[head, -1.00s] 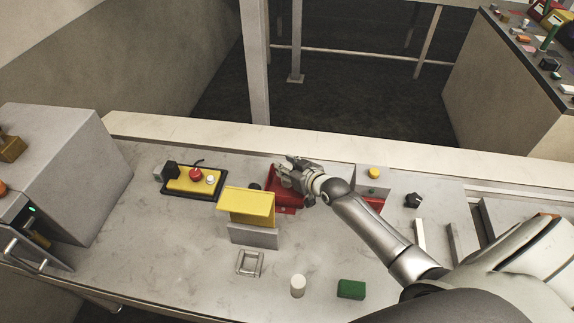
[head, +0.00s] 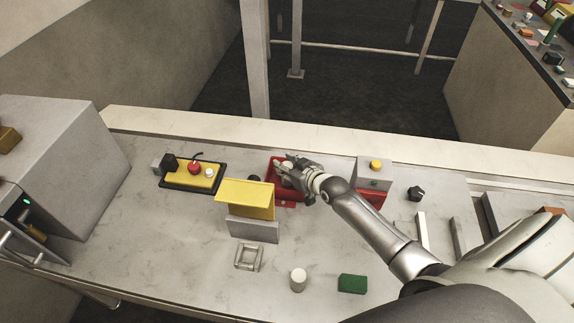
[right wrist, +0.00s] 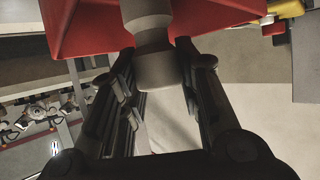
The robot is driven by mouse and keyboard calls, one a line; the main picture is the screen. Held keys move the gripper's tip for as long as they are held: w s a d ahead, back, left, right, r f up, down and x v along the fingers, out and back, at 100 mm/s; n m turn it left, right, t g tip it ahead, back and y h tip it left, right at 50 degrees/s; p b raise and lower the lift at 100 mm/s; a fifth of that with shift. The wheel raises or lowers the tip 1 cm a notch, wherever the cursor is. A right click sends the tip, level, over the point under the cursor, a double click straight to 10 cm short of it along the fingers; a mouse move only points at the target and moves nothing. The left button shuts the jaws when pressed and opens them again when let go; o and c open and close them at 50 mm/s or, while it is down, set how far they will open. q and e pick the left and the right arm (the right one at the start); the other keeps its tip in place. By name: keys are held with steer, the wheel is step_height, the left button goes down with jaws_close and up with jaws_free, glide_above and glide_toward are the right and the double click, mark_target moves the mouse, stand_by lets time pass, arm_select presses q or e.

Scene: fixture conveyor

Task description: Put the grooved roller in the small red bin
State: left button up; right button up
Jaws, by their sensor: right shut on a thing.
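The grooved roller (right wrist: 158,68) is a dull grey cylinder with a narrower neck. In the right wrist view it stands between the fingers of my right gripper (right wrist: 154,74), which is shut on it. The small red bin (head: 286,205) is under and around the right gripper (head: 286,169) in the head view, partly hidden by the hand. The bin's red walls (right wrist: 80,28) show behind the roller's far end in the right wrist view. I cannot tell whether the roller touches the bin. My left gripper is not in view.
A yellow-topped stand (head: 246,197) is close left of the bin. A grey box with a yellow button (head: 375,166) stands to the right, near another red piece (head: 372,197). A white cylinder (head: 298,280) and green block (head: 352,283) lie in front.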

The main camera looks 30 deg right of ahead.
steer(key=shift+f+b, duration=0.35)
steer(key=shift+f, duration=0.1)
steer(key=o, duration=1.1)
steer(key=v, duration=1.2)
steer(key=shift+s, duration=0.1)
